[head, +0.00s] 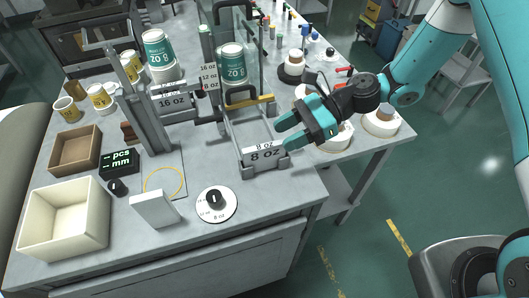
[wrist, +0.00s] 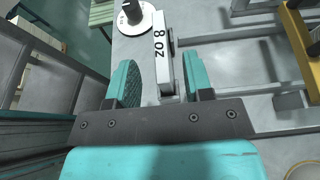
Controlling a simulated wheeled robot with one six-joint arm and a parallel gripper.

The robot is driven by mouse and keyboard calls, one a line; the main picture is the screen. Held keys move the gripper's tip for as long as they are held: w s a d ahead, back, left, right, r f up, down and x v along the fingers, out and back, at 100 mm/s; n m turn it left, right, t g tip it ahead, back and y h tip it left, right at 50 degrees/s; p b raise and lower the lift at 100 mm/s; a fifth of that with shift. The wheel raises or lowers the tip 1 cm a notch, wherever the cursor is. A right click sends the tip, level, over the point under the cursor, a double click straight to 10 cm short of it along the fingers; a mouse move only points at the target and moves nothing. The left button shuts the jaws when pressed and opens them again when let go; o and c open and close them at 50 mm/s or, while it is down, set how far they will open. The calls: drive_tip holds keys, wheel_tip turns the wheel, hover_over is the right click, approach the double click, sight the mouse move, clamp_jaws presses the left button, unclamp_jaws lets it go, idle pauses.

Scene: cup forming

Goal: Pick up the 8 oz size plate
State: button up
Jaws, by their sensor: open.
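The 8 oz size plate (head: 263,145) is a pale upright plate with black lettering. My gripper (head: 288,131) is open, beside the plate's right end in the head view. In the wrist view the plate (wrist: 163,45) lies edge-up ahead, in line with the gap between my two teal fingers (wrist: 160,82). I cannot tell whether either finger touches it. Its lower part is hidden.
A round dial (head: 217,204) with a black knob sits left of the frame. A 16 oz plate (head: 172,101) and a 12 oz plate (head: 209,77) stand farther back. A yellow-topped bar (head: 250,103) crosses the frame behind the 8 oz plate. A cream bin (head: 66,218) is at left.

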sight(267, 145)
drive_tip(key=p+x, duration=0.1)
drive_tip(key=x, duration=0.3)
drive_tip(key=shift+a+f, duration=0.1)
drive_tip(key=shift+f, duration=0.05)
clamp_jaws()
